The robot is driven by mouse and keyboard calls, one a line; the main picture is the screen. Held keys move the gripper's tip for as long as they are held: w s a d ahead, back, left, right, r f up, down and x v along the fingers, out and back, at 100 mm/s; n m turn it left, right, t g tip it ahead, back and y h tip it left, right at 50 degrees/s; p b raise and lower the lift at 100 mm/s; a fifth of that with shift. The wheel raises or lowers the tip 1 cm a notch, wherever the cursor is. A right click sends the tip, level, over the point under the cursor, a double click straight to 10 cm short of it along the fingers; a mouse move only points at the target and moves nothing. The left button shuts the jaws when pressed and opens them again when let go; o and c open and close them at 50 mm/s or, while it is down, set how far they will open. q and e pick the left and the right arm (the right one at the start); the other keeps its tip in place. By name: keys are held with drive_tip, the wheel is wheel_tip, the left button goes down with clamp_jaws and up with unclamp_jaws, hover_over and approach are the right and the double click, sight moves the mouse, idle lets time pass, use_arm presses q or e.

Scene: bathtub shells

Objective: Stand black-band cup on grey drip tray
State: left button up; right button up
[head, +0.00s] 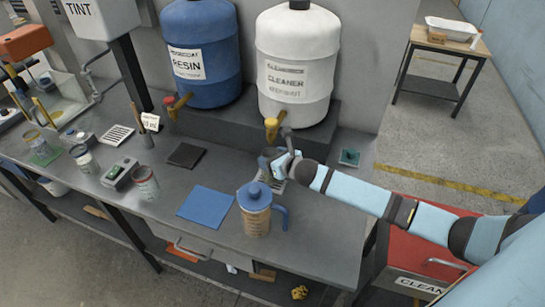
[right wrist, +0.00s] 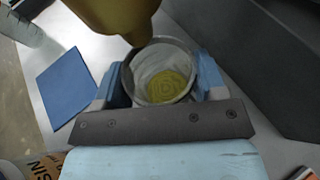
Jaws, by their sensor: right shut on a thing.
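My right gripper (head: 279,163) is under the yellow tap of the white cleaner drum. In the right wrist view the gripper (right wrist: 160,80) is shut on a clear cup (right wrist: 155,62), with a blue finger on either side. The cup has yellow at its bottom; its outer band is hidden, so I cannot tell its colour. A slotted grey tray (head: 278,180) shows partly beneath the gripper; whether the cup touches it is hidden. Another slotted tray (head: 117,134) lies at the left. My left gripper is not in view.
The yellow tap (right wrist: 130,18) hangs close over the cup. A blue-lidded jug (head: 255,215) and a blue mat (head: 205,205) are in front. Other cups (head: 145,182) stand left, near a dark square mat (head: 186,156). The drums' grey ledge (head: 225,130) is behind.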

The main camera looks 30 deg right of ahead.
drive_tip(key=shift+f, duration=0.1)
drive_tip(key=o, duration=1.3)
drive_tip(key=shift+o, duration=0.2)
drive_tip(key=shift+s+r, duration=0.2)
drive_tip(key=shift+r, duration=0.05)
drive_tip(key=b+v, duration=0.1)
drive_tip(key=v, duration=1)
drive_tip(key=shift+s, duration=0.3)
drive_tip(key=shift+d, duration=0.1)
